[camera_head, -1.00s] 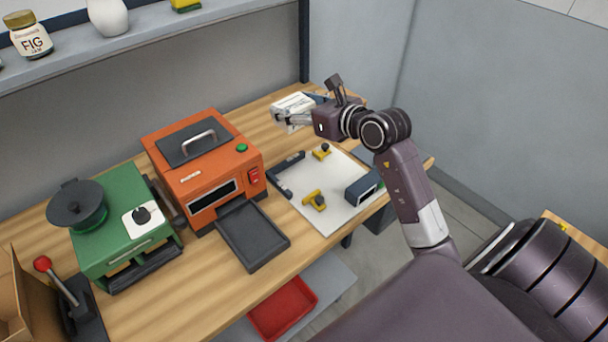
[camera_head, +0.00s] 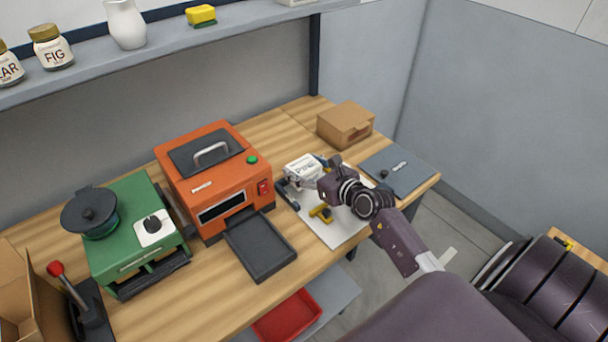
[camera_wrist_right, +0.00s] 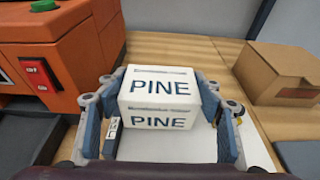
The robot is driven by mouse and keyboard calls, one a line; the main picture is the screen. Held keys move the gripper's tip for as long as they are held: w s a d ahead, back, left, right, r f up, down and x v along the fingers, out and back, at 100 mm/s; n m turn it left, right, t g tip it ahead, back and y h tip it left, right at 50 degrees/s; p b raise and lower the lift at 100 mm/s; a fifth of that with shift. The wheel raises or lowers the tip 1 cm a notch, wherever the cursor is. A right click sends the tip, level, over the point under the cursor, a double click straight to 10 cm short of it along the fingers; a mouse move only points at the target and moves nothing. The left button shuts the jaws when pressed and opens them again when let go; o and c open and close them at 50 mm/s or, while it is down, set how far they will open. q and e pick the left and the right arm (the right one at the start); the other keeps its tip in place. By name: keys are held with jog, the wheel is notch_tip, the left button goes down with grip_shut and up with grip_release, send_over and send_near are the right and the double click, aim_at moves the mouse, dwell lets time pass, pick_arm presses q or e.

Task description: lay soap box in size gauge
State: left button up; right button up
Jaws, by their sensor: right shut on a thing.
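The soap box is a white box (camera_head: 301,166) with dark lettering. In the right wrist view it reads PINE (camera_wrist_right: 160,88). My right gripper (camera_head: 313,177) is shut on it, with blue-grey fingers at both sides in the wrist view (camera_wrist_right: 158,112). The likely size gauge is a white board (camera_head: 336,236) with a dark rail (camera_head: 287,194) and a yellow piece (camera_head: 321,213). The soap box is over the board's far part. I cannot tell whether it touches the board. My arm hides the board's right part. My left gripper is not in view.
An orange machine (camera_head: 213,175) with a dark tray (camera_head: 261,247) stands left of the board. A brown carton (camera_head: 346,124) and a flat blue-grey item (camera_head: 400,169) lie beyond and right. A green appliance (camera_head: 132,225) is further left. A red bin (camera_head: 287,316) sits below.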

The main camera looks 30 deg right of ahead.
notch_tip(320, 180, down, 3)
dwell(0.3)
jog(key=shift+f+b, duration=0.6)
jog(key=o, duration=1.6)
